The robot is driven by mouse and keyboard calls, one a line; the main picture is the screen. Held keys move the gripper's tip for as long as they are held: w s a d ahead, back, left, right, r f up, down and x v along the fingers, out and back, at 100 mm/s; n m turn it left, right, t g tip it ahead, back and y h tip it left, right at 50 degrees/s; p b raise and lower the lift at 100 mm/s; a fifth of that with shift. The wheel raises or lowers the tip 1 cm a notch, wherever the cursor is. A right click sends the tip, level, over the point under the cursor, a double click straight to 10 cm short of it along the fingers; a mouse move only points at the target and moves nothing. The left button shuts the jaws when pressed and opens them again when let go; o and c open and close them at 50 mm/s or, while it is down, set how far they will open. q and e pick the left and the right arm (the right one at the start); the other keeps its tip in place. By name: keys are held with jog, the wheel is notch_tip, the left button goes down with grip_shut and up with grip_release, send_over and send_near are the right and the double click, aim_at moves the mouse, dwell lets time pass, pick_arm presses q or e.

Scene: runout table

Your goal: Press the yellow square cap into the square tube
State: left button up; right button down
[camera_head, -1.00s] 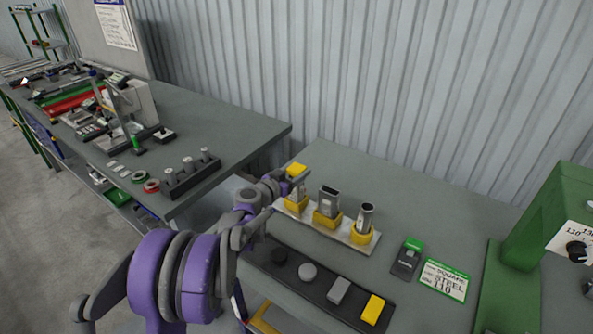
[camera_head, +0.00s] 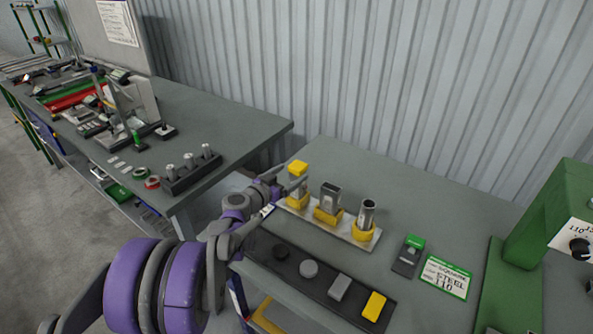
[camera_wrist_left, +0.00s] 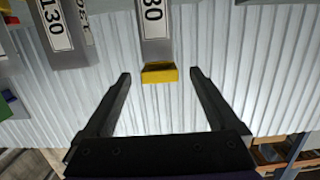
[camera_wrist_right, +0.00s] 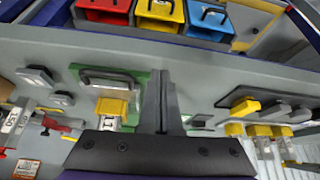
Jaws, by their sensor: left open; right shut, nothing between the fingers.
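A yellow square cap (camera_head: 298,168) sits on top of the leftmost tube in the stand; the head view does not show how deep it is seated. My left gripper (camera_head: 292,186) is open just in front of this tube and hides part of it. In the left wrist view the yellow cap (camera_wrist_left: 160,73) is at the end of the labelled grey square tube (camera_wrist_left: 155,40), between the open fingers, with gaps on both sides. Another yellow cap (camera_head: 374,306) lies at the right end of the dark tray. My right gripper (camera_wrist_right: 162,75) is shut and empty above the table.
The pale stand (camera_head: 342,233) also holds a rectangular tube (camera_head: 330,193) and a round tube (camera_head: 367,210) in yellow bases. The dark tray (camera_head: 323,287) has black and grey caps. A green machine (camera_head: 520,245) stands at the right, near a label card (camera_head: 446,277).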

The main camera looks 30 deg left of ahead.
pick_arm(q)
jog(key=s, duration=0.6)
jog(key=shift+s+a+r, duration=0.15)
jog(key=shift+a+r, duration=0.1)
jog(key=shift+r, duration=0.2)
